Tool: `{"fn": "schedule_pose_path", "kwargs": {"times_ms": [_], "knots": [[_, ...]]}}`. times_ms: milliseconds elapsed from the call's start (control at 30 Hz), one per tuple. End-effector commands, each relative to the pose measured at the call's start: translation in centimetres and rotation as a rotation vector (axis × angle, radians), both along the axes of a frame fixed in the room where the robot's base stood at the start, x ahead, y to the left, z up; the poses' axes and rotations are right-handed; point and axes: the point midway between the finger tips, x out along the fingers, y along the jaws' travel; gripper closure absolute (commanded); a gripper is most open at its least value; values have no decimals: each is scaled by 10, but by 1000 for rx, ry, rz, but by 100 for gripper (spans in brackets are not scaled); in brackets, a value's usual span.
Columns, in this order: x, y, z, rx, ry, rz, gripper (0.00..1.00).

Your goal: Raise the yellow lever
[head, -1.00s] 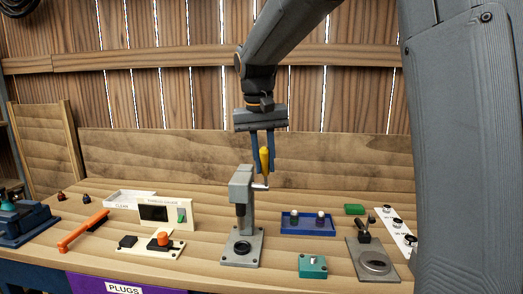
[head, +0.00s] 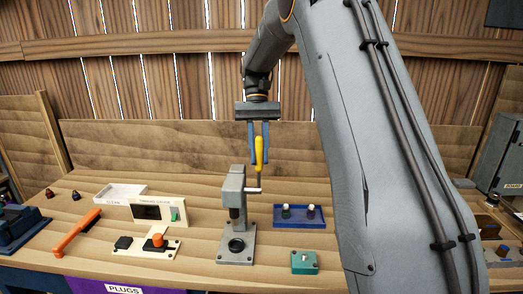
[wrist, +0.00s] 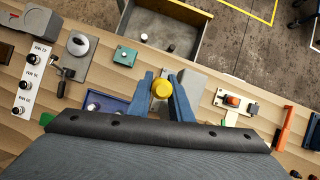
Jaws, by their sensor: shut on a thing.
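The yellow lever (head: 259,152) stands up from a crank arm on the side of the grey press (head: 236,205). Its handle is close to vertical, slightly tilted in the head view. My gripper (head: 259,160) is shut on it from above, with one blue finger on each side. In the wrist view the lever's round yellow top (wrist: 162,88) shows between the blue fingertips. The press body is partly hidden behind my gripper in the wrist view.
A blue tray (head: 290,224) with small parts and a teal block (head: 304,262) lie right of the press. A white gauge panel (head: 158,212), an orange-handled tool (head: 77,232) and a white tray (head: 112,194) lie left. My arm hides the bench at right.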

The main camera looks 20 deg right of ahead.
Motion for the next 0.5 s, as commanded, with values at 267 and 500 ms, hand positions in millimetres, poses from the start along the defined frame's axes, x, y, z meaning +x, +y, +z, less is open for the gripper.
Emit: {"fn": "schedule_pose_path", "kwargs": {"times_ms": [267, 500], "knots": [[4, 4, -1, 25, 59, 13, 100], [4, 4, -1, 29, 68, 15, 100]]}}
